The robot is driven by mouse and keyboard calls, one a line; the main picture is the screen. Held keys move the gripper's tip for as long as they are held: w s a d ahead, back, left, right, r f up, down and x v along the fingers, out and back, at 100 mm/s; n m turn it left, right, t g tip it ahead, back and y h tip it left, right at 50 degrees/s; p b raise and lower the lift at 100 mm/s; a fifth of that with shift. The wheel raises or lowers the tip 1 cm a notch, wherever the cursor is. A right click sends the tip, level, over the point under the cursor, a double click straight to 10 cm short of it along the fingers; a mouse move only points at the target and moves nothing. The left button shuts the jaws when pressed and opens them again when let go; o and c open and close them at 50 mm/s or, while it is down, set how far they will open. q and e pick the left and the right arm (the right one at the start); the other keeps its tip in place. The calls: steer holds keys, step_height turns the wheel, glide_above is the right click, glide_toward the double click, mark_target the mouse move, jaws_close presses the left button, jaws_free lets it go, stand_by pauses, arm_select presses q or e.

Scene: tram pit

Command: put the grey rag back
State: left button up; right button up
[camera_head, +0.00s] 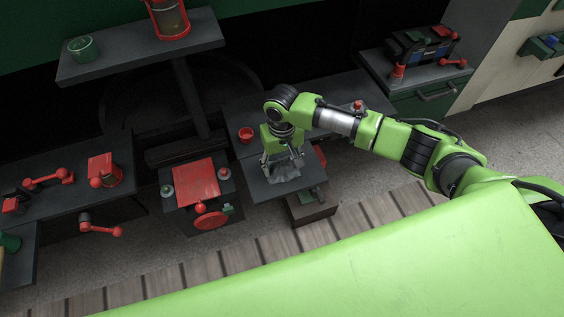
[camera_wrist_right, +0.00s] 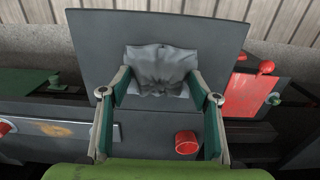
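The grey rag (camera_head: 285,173) lies crumpled on a dark grey table top (camera_head: 258,190) in the middle of the head view. In the right wrist view the rag (camera_wrist_right: 161,66) is between and just beyond the fingertips, with a paler grey strip along its near edge. My right gripper (camera_head: 281,163) points down over the rag with its fingers spread wide on either side. In the wrist view the right gripper (camera_wrist_right: 159,80) is open; I cannot tell whether the fingertips touch the rag. My left gripper is not in view.
A red cup (camera_head: 246,134) stands on the same surface, also in the wrist view (camera_wrist_right: 187,142). A stand with a red panel (camera_head: 196,181) is left of the table. A small open drawer or box (camera_head: 312,207) is below its right side. A shelf (camera_head: 140,50) stands behind.

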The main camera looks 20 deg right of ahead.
mark_target(281, 165)
stand_by(0.3)
steer(key=shift+f+b, duration=0.1)
steer(key=shift+b, duration=0.3)
steer(key=shift+f+b, duration=0.1)
steer(key=shift+b, duration=0.4)
step_height(281, 165, up, 14)
steer(key=shift+s+a, duration=0.15)
steer(key=shift+s, duration=0.1)
